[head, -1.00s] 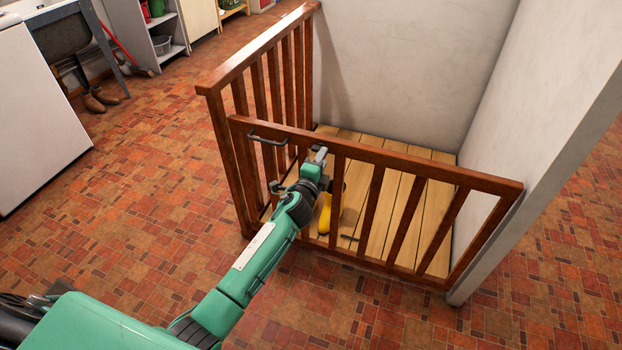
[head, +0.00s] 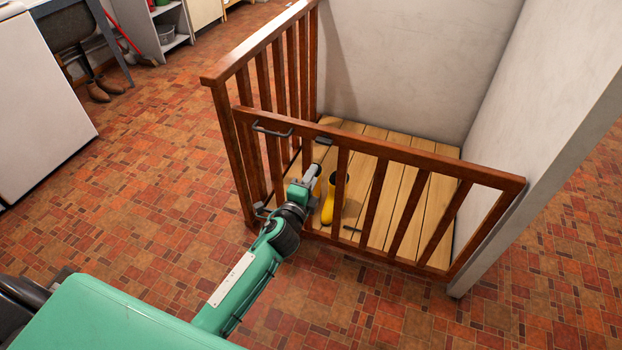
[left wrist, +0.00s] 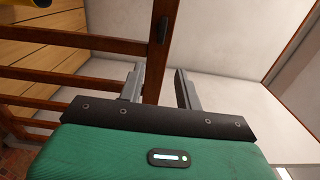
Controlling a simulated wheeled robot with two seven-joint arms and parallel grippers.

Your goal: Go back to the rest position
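My left gripper (head: 309,178) is at the front of the brown wooden gate (head: 400,155), below its top rail. The left wrist view shows its two grey fingers (left wrist: 160,84) spread apart. Nothing is visibly held. The gate stands across the front of the planked enclosure, with a metal handle (head: 271,131) at its left end. My right gripper is not in view.
The tiled floor (head: 150,190) at left is open.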

